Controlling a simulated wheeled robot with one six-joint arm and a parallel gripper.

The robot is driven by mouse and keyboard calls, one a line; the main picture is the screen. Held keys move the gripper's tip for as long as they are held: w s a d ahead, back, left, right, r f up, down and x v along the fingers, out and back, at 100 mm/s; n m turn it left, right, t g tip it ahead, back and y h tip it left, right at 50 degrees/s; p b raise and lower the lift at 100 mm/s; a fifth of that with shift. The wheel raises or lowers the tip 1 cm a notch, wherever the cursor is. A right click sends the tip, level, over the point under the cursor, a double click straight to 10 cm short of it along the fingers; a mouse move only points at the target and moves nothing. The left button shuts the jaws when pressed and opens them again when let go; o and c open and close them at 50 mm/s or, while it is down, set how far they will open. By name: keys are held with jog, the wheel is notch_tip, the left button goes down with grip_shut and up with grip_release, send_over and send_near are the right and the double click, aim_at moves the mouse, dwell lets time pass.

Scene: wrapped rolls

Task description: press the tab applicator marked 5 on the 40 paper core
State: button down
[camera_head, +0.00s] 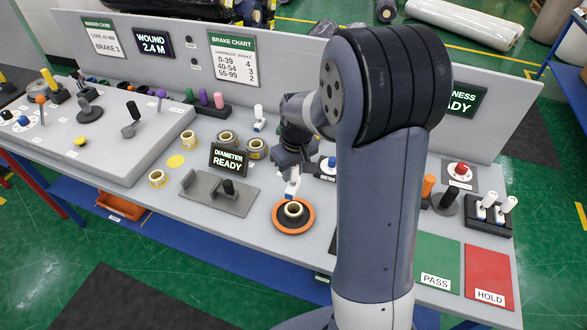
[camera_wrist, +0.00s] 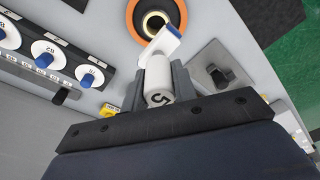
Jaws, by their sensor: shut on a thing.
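My gripper (camera_head: 291,168) is shut on a white tab applicator (camera_head: 292,187) marked 5. In the wrist view the applicator (camera_wrist: 158,75) sits between the grey fingers (camera_wrist: 152,88), its 5 facing the camera and its flat white end with a blue edge pointing away. A paper core (camera_head: 293,209) stands in an orange-rimmed dark round holder (camera_head: 280,222) just below my gripper. In the wrist view the core (camera_wrist: 153,22) lies right beyond the applicator's tip. I cannot tell whether the tip touches it. No number on this core is readable.
Several other cores (camera_head: 189,139) stand to the left, near the diameter display (camera_head: 228,158) and a grey plate with a black knob (camera_head: 218,195). A green PASS mat (camera_head: 437,257) and red HOLD mat (camera_head: 488,275) lie right. A rack with white handles (camera_head: 485,215) stands behind them.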

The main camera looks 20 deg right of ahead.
aim_at(293, 192)
jog(key=shift+f, duration=0.15)
notch_tip(293, 192, down, 7)
jog(key=b, duration=0.6)
jog(key=shift+f, duration=0.2)
jog(key=shift+s+f+b, duration=0.1)
jog(key=shift+f+b, duration=0.7)
jog(key=shift+b, duration=0.05)
dwell(2.1)
jog(key=shift+r+p, duration=2.95)
jog(key=shift+r, duration=1.2)
jog(key=shift+f, duration=0.1)
